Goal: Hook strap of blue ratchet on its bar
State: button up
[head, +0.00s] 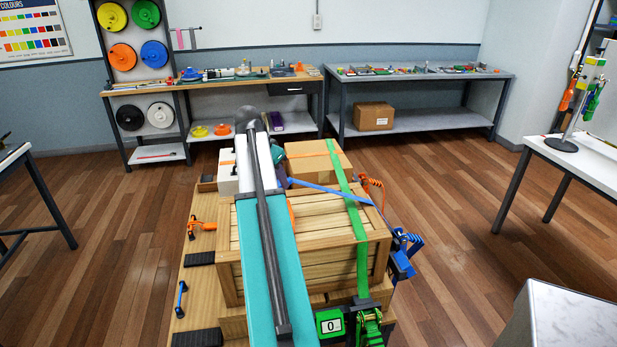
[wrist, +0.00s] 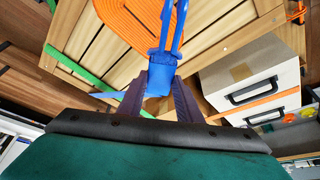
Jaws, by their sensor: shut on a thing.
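The blue ratchet (head: 404,252) hangs at the right side of the wooden crate. Its blue strap (head: 335,192) runs taut from there, up and left over the crate, to my gripper (head: 286,182). In the wrist view my gripper (wrist: 160,88) is shut on the blue strap's hook end (wrist: 159,72), held above the crate. A small blue bar (head: 181,298) stands at the left edge of the wooden base, well away from the gripper. My arm hides part of the crate and base.
A white case (head: 227,172) stands left of the box. An orange hook piece (head: 202,226) is on the base's left side. Orange strap (wrist: 130,22) lies over the crate.

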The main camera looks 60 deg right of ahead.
jog(key=w+a+n+t+y, duration=0.15)
jog(key=w+a+n, duration=0.35)
jog(key=w+a, duration=0.7)
jog(key=w+a+n+t+h, duration=0.1)
jog(key=w+a+n+t, duration=0.4)
jog(key=a, duration=1.1)
jog(key=w+a+n+y, duration=0.1)
jog(key=w+a+n, duration=0.1)
jog(key=a, duration=0.8)
jog(key=w+a+n+y, duration=0.1)
jog(key=a+n, duration=0.4)
jog(key=a, duration=0.5)
jog(key=w+a+n+y, duration=0.2)
jog(key=w+a+n, duration=0.1)
jog(key=a, duration=0.7)
jog(key=shift+w+a+r+g, duration=0.4)
jog(key=shift+w+r+g, duration=0.05)
jog(key=shift+s, duration=0.15)
